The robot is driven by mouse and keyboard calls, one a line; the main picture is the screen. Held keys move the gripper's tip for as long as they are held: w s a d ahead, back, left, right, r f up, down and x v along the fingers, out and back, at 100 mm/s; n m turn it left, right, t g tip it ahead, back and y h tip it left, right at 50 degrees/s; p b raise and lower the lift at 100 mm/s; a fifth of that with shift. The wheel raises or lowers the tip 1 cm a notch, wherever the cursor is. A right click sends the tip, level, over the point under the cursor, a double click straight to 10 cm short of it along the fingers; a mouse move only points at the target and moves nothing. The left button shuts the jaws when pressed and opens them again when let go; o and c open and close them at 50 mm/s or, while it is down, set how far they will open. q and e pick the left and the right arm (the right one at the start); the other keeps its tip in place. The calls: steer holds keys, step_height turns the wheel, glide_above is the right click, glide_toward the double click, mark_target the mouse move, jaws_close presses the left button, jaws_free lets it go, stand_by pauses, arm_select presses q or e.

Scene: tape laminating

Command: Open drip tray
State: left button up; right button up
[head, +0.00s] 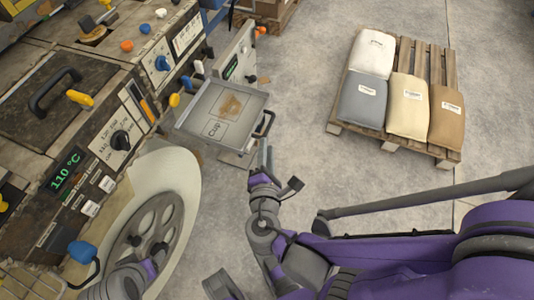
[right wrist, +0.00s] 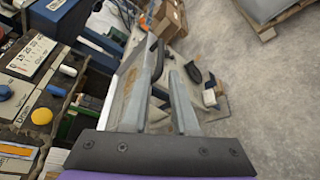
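The drip tray (head: 203,108), a shallow grey metal tray with a brown stain and a label on its floor, sticks out from the machine's front in the head view. Its black bar handle (head: 267,123) is on its right side. My right gripper (head: 266,157) is just below the handle, its fingers pointing up towards it. In the right wrist view the two grey fingers (right wrist: 168,98) stand apart with a gap between them; I see no clear grip on the handle. My left arm is at the bottom left of the head view, by the wheel; its finger opening is unclear.
A large wheel (head: 148,232) stands below the tray. A pallet (head: 447,75) with several sacks is at the upper right. Grey floor between the tray and the pallet is clear.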

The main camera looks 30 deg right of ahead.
arm_select(q)
steer(key=shift+r, duration=0.3)
arm_select(e)
steer(key=shift+v, duration=1.2)
arm_select(q)
steer(key=shift+s, duration=0.1)
arm_select(e)
steer(key=shift+s+a, duration=0.1)
